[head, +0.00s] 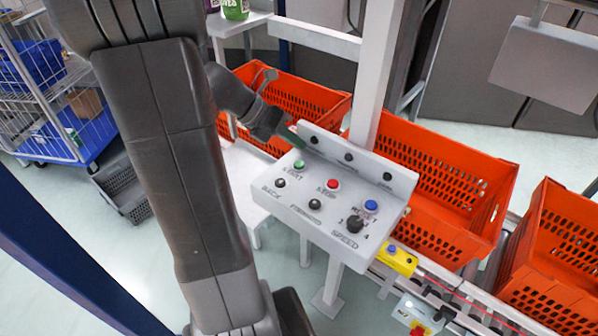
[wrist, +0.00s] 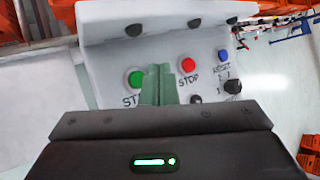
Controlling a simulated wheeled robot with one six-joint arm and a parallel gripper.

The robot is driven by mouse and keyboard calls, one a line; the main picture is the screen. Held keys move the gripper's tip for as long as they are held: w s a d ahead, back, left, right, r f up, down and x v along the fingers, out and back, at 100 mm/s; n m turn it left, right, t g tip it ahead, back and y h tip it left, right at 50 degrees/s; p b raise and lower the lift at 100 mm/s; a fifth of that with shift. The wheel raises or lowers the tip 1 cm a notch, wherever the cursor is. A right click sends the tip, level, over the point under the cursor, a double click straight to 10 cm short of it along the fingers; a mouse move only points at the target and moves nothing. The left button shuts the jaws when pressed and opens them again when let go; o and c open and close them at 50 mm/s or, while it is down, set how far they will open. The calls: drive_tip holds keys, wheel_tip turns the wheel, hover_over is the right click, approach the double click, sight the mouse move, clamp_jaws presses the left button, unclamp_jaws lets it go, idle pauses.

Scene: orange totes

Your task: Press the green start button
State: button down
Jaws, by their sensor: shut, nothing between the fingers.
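The green start button (head: 299,165) sits at the upper left of a white control panel (head: 330,227), above the label START. In the wrist view the green button (wrist: 135,79) shows just left of my gripper's fingertips, partly beside them. My gripper (head: 290,136) has its greenish fingers together and empty. In the head view it is at the panel's upper left edge, above and behind the green button. In the wrist view the fingertips (wrist: 158,70) appear between the green button and the red STOP button (wrist: 188,65). I cannot tell whether they touch the panel.
The panel also carries a red button (head: 333,184), a blue button (head: 371,206), black buttons and a speed knob (head: 355,224). A white post (head: 372,80) rises behind it. Orange totes (head: 440,185) stand behind and to the right. A yellow box (head: 397,258) is below right.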

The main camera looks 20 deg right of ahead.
sight(294, 165)
drive_tip(key=shift+f+b, duration=0.6)
drive_tip(key=shift+f, duration=1.1)
drive_tip(key=shift+f, duration=0.15)
idle(0.6)
drive_tip(key=shift+f, duration=0.25)
drive_tip(key=shift+f, duration=0.45)
idle(0.8)
drive_tip(key=shift+r, duration=0.15)
drive_tip(key=shift+r+p, duration=0.75)
drive_tip(key=shift+p, duration=0.25)
drive_tip(key=shift+r, duration=0.1)
wheel_tip(294, 165, up, 5)
drive_tip(key=p, duration=0.5)
